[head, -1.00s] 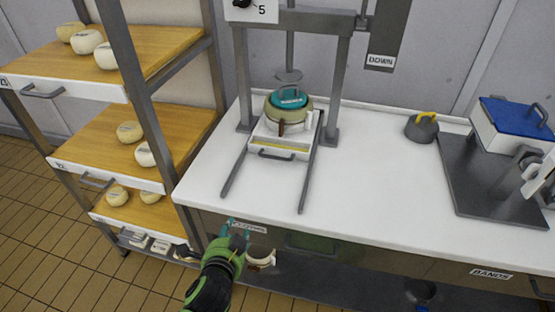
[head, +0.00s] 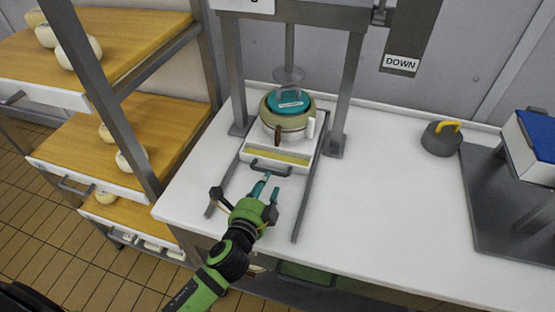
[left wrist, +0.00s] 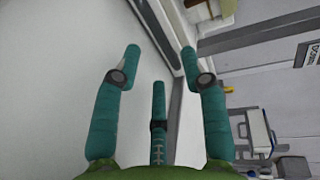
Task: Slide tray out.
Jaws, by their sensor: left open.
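The white tray (head: 298,157) sits on two grey rails under the press, with a dark handle (head: 270,168) on its front. A round mould (head: 289,127) with a teal lid stands on it. My left gripper (head: 267,184) is open and empty, just in front of the handle and apart from it, low over the counter between the rails. In the left wrist view its teal fingers (left wrist: 160,58) are spread with nothing between them. My right gripper is not in view.
The press frame (head: 346,95) stands around the tray. A shelf rack (head: 85,75) with several cheeses is at the left. A grey weight with a yellow handle (head: 441,138) and a blue-lidded box (head: 537,135) are at the right. The white counter (head: 390,200) is clear between.

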